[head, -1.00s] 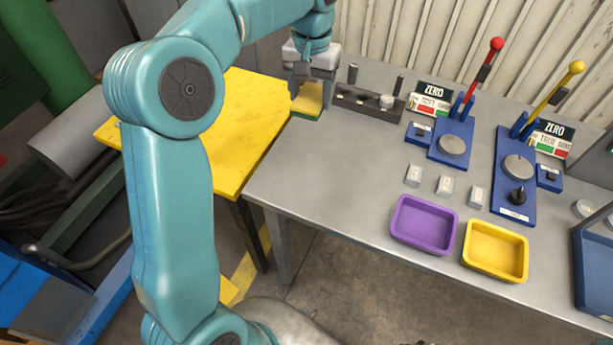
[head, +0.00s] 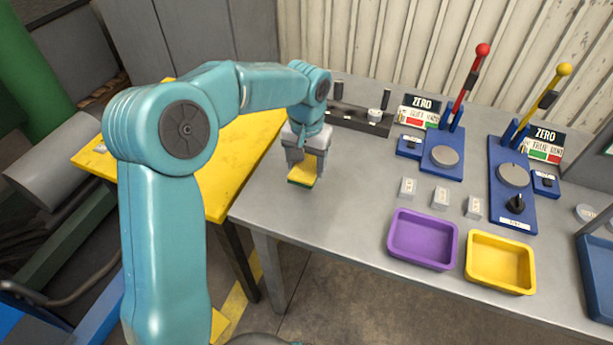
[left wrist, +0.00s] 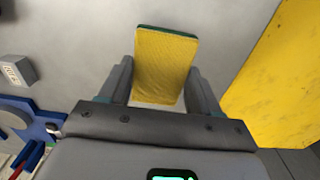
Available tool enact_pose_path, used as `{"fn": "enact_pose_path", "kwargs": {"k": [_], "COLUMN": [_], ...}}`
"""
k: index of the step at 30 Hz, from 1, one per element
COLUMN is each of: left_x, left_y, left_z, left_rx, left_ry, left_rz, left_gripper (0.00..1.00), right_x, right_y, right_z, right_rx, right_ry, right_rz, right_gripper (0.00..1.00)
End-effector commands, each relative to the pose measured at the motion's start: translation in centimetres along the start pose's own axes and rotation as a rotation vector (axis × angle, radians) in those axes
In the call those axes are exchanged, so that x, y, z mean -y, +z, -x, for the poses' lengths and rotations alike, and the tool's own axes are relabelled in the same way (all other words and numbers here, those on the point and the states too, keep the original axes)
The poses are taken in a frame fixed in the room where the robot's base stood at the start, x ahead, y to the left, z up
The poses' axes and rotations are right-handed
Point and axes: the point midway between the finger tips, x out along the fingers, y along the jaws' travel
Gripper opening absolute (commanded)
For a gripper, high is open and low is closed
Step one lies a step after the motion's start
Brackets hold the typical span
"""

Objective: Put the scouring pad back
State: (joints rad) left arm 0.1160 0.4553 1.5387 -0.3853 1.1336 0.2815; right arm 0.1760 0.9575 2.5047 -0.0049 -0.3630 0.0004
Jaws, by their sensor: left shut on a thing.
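The scouring pad (head: 303,176) is yellow with a thin green layer on its underside. My left gripper (head: 306,172) is shut on it, above the left part of the grey table (head: 350,190). In the left wrist view the pad (left wrist: 166,62) sits between the two fingers of the left gripper (left wrist: 162,90), its far end sticking out past them. In the head view the pad is close to the tabletop; I cannot tell whether it touches. My right gripper is not in view.
A dark rack (head: 352,117) stands behind the gripper. Blue lever stands with a red-knobbed lever (head: 467,78) and a yellow-knobbed lever (head: 547,92) stand to the right. A purple tray (head: 422,238) and a yellow tray (head: 500,262) sit at the front. A yellow table (head: 225,150) adjoins on the left.

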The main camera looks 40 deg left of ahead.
Motion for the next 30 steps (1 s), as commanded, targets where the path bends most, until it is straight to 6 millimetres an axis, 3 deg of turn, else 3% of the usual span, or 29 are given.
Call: {"fn": "enact_pose_path", "kwargs": {"k": [9,22,23,24,30], "left_x": [0.0,0.0,0.0,0.0,0.0], "left_y": [0.0,0.0,0.0,0.0,0.0], "left_z": [-4.3,-5.0,-4.9,-4.9,-4.8], "left_rx": [0.002,-0.001,-0.001,-0.001,-0.001], "left_ry": [-0.001,0.000,0.000,0.000,0.000], "left_rz": [0.000,0.000,0.000,0.000,0.000], "left_gripper": [0.38,0.38,0.73,0.86,0.88], "right_x": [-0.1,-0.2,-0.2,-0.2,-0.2], "right_y": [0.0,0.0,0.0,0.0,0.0], "right_z": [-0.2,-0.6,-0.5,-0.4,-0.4], "right_rx": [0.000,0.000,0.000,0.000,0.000], "right_ry": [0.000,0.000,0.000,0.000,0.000], "right_rz": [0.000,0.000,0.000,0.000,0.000], "right_gripper": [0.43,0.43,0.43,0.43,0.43]}}
